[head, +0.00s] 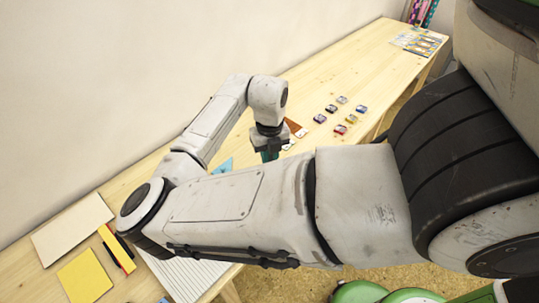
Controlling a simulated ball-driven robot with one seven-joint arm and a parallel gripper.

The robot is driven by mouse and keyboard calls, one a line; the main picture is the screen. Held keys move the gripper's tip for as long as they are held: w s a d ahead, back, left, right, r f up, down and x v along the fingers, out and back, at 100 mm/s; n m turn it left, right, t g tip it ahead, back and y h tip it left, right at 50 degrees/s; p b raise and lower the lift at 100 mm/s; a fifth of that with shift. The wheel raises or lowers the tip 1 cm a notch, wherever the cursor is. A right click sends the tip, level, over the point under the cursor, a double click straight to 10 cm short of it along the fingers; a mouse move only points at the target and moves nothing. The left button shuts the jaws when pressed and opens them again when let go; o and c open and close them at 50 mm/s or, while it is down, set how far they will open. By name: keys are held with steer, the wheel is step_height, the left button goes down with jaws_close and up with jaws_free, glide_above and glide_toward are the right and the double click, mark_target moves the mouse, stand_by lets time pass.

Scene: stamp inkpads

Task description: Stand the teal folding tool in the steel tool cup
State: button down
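My gripper (268,148) points down over the middle of the table, small and partly hidden behind my forearm. A dark teal piece (270,155) shows right at its fingertips; it may be the teal folding tool, but whether the fingers grip it I cannot tell. I cannot make out the steel tool cup; my arm covers much of the table's middle.
The wooden table (350,75) runs along a pale wall. Several small inkpads (331,108) lie right of my gripper, with a brown piece (295,128) close by. A blue triangle (224,166) lies left. Yellow sheet (86,277), beige board (72,228) and lined paper (190,277) lie at lower left.

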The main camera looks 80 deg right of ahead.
step_height(320, 180, down, 9)
steer(key=b, duration=0.6)
stand_by(0.3)
steer(key=shift+r, duration=0.1)
steer(key=c, duration=1)
jaws_free()
step_height(320, 180, up, 11)
steer(key=shift+f+b, duration=0.1)
steer(key=shift+b, duration=0.45)
